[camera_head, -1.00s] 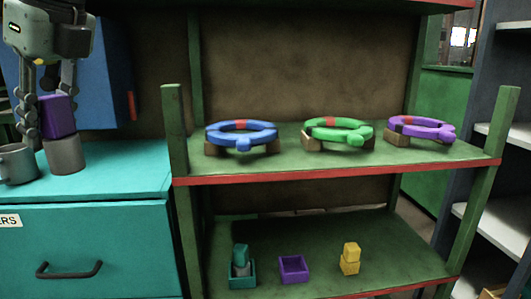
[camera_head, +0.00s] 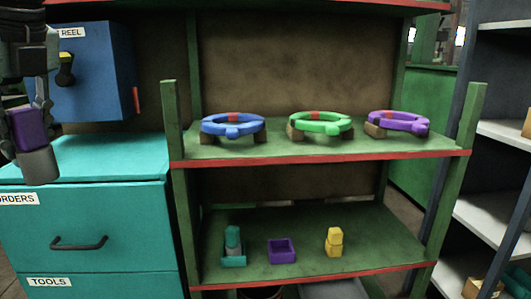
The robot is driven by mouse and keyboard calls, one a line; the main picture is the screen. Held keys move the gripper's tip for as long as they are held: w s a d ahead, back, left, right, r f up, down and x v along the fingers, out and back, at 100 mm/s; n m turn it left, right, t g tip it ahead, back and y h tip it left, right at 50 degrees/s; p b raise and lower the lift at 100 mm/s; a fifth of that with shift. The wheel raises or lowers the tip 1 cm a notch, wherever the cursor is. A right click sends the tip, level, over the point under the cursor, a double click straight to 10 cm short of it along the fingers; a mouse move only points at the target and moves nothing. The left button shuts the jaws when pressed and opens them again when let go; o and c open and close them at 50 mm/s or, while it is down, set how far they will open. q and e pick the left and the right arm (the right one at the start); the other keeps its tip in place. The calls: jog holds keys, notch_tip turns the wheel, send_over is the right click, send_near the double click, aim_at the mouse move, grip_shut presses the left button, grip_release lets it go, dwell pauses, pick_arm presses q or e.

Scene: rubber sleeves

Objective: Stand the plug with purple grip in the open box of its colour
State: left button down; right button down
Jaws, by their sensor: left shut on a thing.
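The plug has a purple grip (camera_head: 27,129) on a grey round body (camera_head: 38,165). It is at the far left of the head view, tilted slightly, and overlaps the teal cabinet's top front edge in the picture. My left gripper (camera_head: 27,122) is shut on the purple grip from above, with a finger on each side. The open purple box (camera_head: 281,258) sits empty on the lower green shelf, between a teal box and a yellow piece. My right gripper is not in view.
The teal box (camera_head: 233,261) holds a teal-topped plug (camera_head: 232,238). A yellow stacked piece (camera_head: 334,242) stands to the right. Blue (camera_head: 232,126), green (camera_head: 320,123) and purple (camera_head: 398,121) rings sit on the upper shelf (camera_head: 270,146). Green posts flank the shelves.

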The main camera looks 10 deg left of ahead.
pick_arm(q)
jog(key=shift+s+a+f+m+t+h, duration=0.65)
jog(key=shift+a+f+m, duration=0.95)
jog(key=shift+f+m, duration=1.85)
jog(key=shift+s+a+f+m+t+h, duration=0.25)
jog(key=shift+a+f+m+t+h, duration=1)
jog(key=shift+f+m, duration=2.15)
jog(key=w+d+f+m+g+h, duration=0.2)
jog(key=w+d+f+m, duration=0.1)
jog(key=d+f+m, duration=0.45)
jog(key=w+d+f+m+g+h, duration=0.2)
jog(key=w+d+f+m+h, duration=0.15)
jog(key=d+f+m, duration=0.4)
jog(key=w+d+f+m+g+y, duration=0.1)
jog(key=w+d+m+g+y, duration=0.1)
jog(key=d+m, duration=0.5)
jog(key=w+d+f+m+g+y, duration=0.1)
jog(key=d+m, duration=0.6)
jog(key=m, duration=0.8)
jog(key=w+g+y+p, duration=0.1)
jog(key=g+y, duration=0.1)
jog(key=shift+d+g, duration=0.3)
jog(key=shift+d, duration=0.05)
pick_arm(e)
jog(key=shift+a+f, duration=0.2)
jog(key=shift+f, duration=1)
